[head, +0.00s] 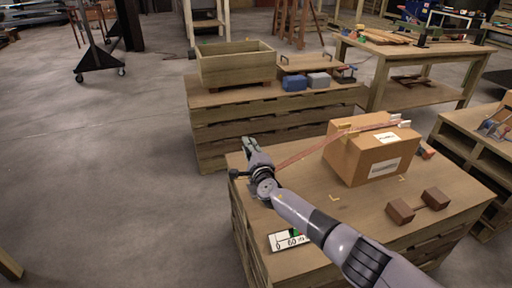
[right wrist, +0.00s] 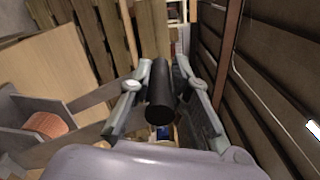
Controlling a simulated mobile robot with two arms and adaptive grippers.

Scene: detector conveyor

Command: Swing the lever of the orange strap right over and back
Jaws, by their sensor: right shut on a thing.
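The orange strap (head: 305,153) runs over the top of a cardboard box (head: 374,155) and down to the left, towards my right gripper (head: 248,153). In the right wrist view the gripper (right wrist: 165,95) is shut on a dark cylindrical bar (right wrist: 160,98), which looks like the grip of the lever. An orange roll (right wrist: 47,123) between grey plates shows at the left of that view. In the head view my gripper and arm hide most of the lever and its mount at the left edge of the table. My left gripper is not in view.
The box stands on a pallet-like table (head: 330,205). A wooden crate (head: 236,65) stands on another table behind.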

